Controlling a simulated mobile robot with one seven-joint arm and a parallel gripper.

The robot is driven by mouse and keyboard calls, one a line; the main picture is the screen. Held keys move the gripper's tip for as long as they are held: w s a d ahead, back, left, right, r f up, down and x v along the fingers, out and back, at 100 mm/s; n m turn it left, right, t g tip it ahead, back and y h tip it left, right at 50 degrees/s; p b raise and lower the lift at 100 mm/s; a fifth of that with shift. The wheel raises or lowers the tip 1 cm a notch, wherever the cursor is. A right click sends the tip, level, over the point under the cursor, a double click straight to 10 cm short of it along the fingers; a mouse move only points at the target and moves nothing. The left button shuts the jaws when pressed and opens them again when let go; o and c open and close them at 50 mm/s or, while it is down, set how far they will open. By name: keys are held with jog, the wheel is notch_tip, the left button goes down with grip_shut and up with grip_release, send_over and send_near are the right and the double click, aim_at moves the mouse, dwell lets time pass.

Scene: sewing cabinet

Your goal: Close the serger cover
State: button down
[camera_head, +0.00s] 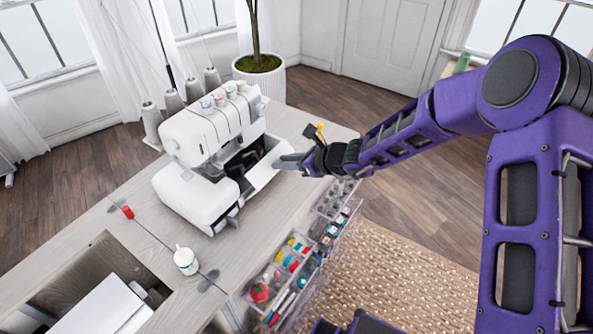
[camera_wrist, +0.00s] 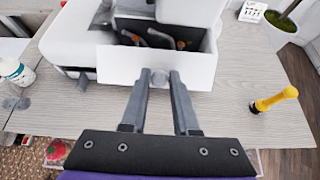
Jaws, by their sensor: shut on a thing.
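The white serger (camera_head: 205,155) stands on the cabinet top. Its front cover (camera_head: 265,168) is swung open, a white panel hanging out in front of the dark inner opening. In the wrist view the cover (camera_wrist: 120,65) runs across the upper middle, with the looper parts (camera_wrist: 155,38) showing behind it. My gripper (camera_head: 284,161) is at the cover from the right in the head view. In the wrist view its two fingers (camera_wrist: 162,80) close in on a small round knob (camera_wrist: 160,77) at the cover's middle. The exact contact is partly hidden by the fingertips.
A white bottle (camera_head: 186,260) and a red item (camera_head: 127,211) are on the cabinet top. A yellow-handled tool (camera_wrist: 274,100) stands right of my gripper in the wrist view. Clear drawers (camera_head: 290,265) with sewing supplies hang at the front edge. A potted plant (camera_head: 259,75) is behind.

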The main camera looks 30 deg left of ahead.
aim_at(271, 159)
jog(key=a, duration=0.1)
jog(key=a+r, duration=0.1)
jog(key=a, duration=0.1)
jog(key=a+r, duration=0.1)
jog(key=a, duration=0.1)
jog(key=shift+w+r, duration=0.2)
jog(key=shift+r, duration=0.05)
jog(key=c, duration=1.4)
grip_release()
jog(key=shift+d, duration=0.15)
jog(key=o, duration=0.7)
jog(key=shift+f, duration=0.2)
jog(key=shift+d, duration=0.1)
jog(key=p+v, duration=0.1)
jog(key=v, duration=1.6)
jog(key=shift+d, duration=0.1)
